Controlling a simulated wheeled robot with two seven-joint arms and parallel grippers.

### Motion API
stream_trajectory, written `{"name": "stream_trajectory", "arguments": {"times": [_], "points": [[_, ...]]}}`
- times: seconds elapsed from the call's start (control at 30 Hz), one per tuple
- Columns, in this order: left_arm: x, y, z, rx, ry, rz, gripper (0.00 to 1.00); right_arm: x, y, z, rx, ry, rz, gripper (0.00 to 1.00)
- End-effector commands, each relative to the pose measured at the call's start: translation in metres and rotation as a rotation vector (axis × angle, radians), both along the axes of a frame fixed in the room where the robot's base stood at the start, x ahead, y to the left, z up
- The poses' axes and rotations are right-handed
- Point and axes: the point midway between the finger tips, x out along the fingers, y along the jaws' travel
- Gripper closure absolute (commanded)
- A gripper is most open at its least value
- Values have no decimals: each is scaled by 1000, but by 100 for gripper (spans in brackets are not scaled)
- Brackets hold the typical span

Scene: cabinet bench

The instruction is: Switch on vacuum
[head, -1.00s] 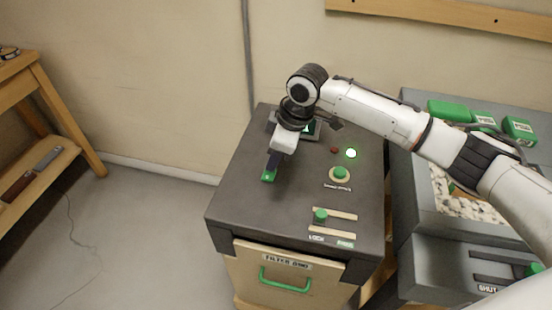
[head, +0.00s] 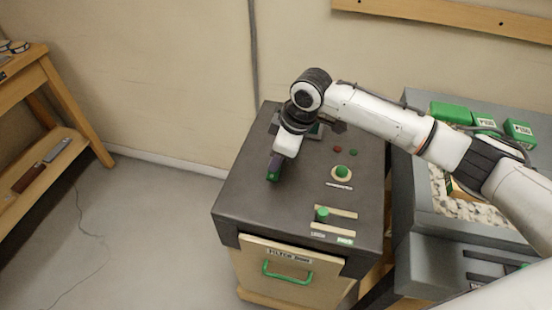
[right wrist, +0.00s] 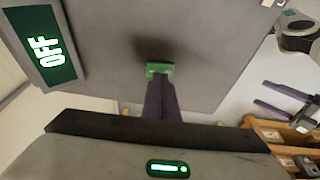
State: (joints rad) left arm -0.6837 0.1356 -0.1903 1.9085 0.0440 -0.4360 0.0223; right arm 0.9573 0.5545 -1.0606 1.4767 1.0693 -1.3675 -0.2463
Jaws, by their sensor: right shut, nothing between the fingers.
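The dark cabinet top (head: 300,205) carries a round green button (head: 341,171), a dim red light (head: 337,150) and a dim green light (head: 354,153). A display at the back, partly hidden by my wrist in the head view, reads OFF in the right wrist view (right wrist: 50,48). My right gripper (head: 275,168) is shut and empty, pointing down at the panel's left part. A small green piece (right wrist: 160,68) is at its fingertips, seemingly touching; the fingers partly hide it. My left gripper (right wrist: 282,103) shows purple fingers apart in the right wrist view.
A slider with a green knob (head: 322,214) is near the cabinet's front edge, above the filter drawer with its green handle (head: 287,273). A grey bench unit (head: 420,235) stands at right. A wooden shelf (head: 45,165) stands at left.

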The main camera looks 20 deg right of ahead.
Motion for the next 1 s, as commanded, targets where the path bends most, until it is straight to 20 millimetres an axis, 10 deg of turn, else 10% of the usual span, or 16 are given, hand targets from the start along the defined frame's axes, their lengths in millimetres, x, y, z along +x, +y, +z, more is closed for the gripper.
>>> {"name": "stream_trajectory", "arguments": {"times": [0.07, 0.53, 1.0], "points": [[0, 0, 21, 0, 0, 0, 31, -1, 1, 18, 1, 0, 0, 100], [-2, 0, 7, 0, 3, -1, 31, -17, -14, 109, 2, -2, 4, 100], [-2, 0, 7, 0, 4, -1, 31, -21, -17, 125, 1, 0, 3, 100]]}}
